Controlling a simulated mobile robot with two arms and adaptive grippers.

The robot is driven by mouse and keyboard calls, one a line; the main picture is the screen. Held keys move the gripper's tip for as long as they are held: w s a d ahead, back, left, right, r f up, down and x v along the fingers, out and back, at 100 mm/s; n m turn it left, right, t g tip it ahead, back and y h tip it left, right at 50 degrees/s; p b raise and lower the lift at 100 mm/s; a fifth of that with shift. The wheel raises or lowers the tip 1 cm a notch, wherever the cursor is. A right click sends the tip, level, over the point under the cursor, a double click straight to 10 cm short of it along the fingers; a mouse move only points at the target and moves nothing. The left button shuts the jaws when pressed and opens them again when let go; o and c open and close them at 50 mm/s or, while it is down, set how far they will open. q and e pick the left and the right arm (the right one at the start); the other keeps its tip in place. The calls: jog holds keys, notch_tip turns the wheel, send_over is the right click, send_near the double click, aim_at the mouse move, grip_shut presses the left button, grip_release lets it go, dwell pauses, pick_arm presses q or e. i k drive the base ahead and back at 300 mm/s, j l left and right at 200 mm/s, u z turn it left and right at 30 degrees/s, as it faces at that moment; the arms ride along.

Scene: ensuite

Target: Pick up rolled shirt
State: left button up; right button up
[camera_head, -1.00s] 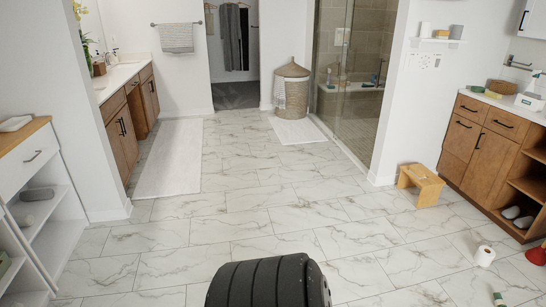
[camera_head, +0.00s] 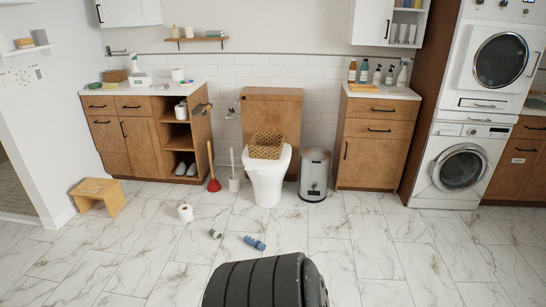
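A small blue roll (camera_head: 254,243) lies on the marble floor ahead of me, in front of the toilet. It looks like rolled cloth and may be the rolled shirt, but it is too small to be sure. Neither of my grippers is in view. A black ribbed part of my own body fills the bottom middle of the view.
A toilet paper roll (camera_head: 185,213) and a small green-and-white object (camera_head: 215,234) lie on the floor nearby. Behind stand a red plunger (camera_head: 213,183), a toilet (camera_head: 267,180) and a bin (camera_head: 314,175). A wooden stool (camera_head: 98,197) is at left. Floor at right is clear.

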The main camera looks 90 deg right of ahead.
aim_at(258, 245)
jog(key=z, duration=2.6)
jog(key=i+l, duration=0.15)
jog(key=i, duration=0.3)
jog(key=i+l, duration=0.15)
jog(key=i, duration=0.3)
jog(key=i+l, duration=0.15)
jog(key=i, duration=0.3)
jog(key=j+u, duration=0.05)
